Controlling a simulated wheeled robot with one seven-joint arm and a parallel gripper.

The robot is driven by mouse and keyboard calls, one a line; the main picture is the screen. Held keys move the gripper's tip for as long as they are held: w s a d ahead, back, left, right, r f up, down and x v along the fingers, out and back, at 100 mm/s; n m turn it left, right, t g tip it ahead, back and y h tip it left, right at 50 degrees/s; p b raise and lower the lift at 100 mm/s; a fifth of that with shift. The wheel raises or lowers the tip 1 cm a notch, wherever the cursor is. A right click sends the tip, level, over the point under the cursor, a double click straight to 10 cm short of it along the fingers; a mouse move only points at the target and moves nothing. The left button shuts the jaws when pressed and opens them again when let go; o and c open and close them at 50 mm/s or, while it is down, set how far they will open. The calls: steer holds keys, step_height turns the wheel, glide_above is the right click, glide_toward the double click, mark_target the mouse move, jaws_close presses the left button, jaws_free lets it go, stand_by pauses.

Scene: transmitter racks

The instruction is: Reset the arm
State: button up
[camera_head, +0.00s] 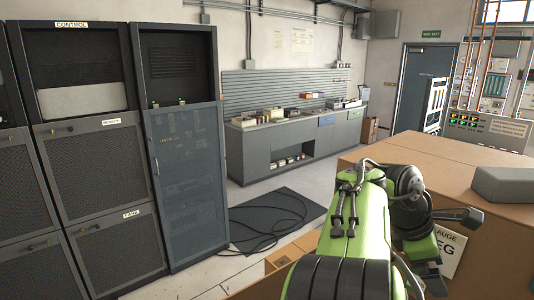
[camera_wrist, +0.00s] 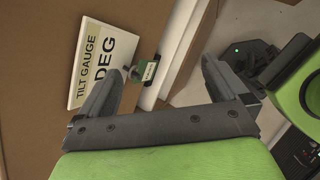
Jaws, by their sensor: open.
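My gripper (camera_wrist: 165,68) is open, with its two dark fingers spread apart in the wrist view. Nothing is held between them. In the head view my green and black arm is bent at the lower right, over the brown bench (camera_head: 380,150). A white "TILT GAUGE DEG" sign (camera_wrist: 98,62) lies beyond the left finger, and part of it shows behind my arm in the head view (camera_head: 450,248). A small green-topped part with a label (camera_wrist: 146,70) shows between the fingers, beyond them.
A grey box (camera_head: 503,185) sits on the bench at right. Dark rack cabinets (camera_head: 95,150) stand at left. A black mat (camera_head: 275,218) with a cable lies on the floor. A grey workbench (camera_head: 290,142) with small items lines the back wall, beside a door (camera_head: 415,85).

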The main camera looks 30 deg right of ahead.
steer(key=w+a+f+m+t+y, duration=0.2)
steer(key=w+a+f+t+y, duration=0.1)
steer(key=a+f, duration=0.25)
steer(key=s+a+f+m+t+y, duration=0.1)
steer(key=s+a+m+t+y, duration=0.15)
steer(key=a, duration=1.05)
steer(key=s+a+f+m+t+y, duration=0.1)
steer(key=a+m+t, duration=0.2)
steer(key=a, duration=0.9)
step_height(320, 180, down, 10)
steer(key=a+b, duration=0.1)
steer(key=b, duration=0.8)
steer(key=shift+s+a+m, duration=0.25)
steer(key=shift+s+m, duration=0.1)
